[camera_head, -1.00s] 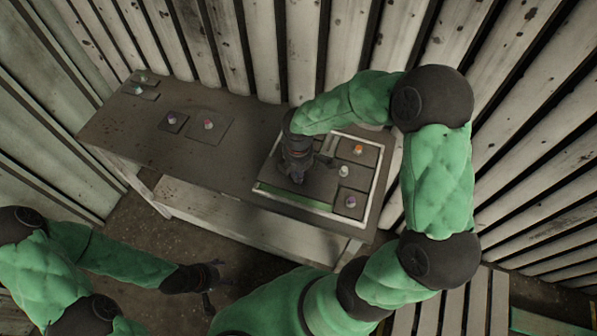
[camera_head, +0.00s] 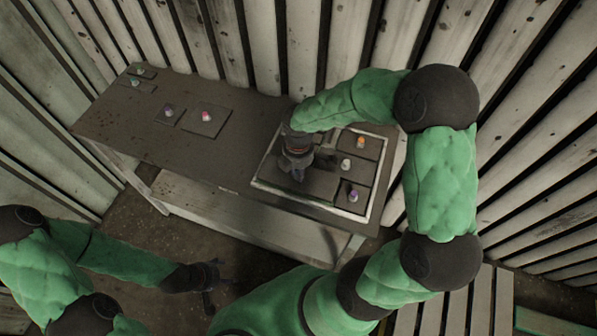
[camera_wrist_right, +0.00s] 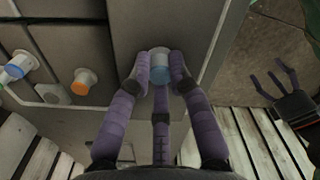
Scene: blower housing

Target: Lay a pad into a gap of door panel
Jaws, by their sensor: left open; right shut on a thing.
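The door panel (camera_head: 315,209) lies on the table as a flat tray with a pale rim. My right gripper (camera_head: 297,172) is over its left part, shut on the light blue knob (camera_wrist_right: 159,66) of a large dark pad (camera_head: 318,184). This pad lies level inside the rim or very close above it; I cannot tell whether it is fully seated. Pads with orange (camera_head: 360,142), white (camera_head: 346,164) and purple (camera_head: 352,195) knobs are in the panel's right part. My left gripper (camera_head: 212,286) is open and empty, low in front of the table.
On the table's left part lie a pad with a pink knob (camera_head: 207,117), a smaller one with a purple knob (camera_head: 168,113), and two small ones at the far left corner (camera_head: 140,76). Slatted walls stand close behind and right. The table middle (camera_head: 225,160) is clear.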

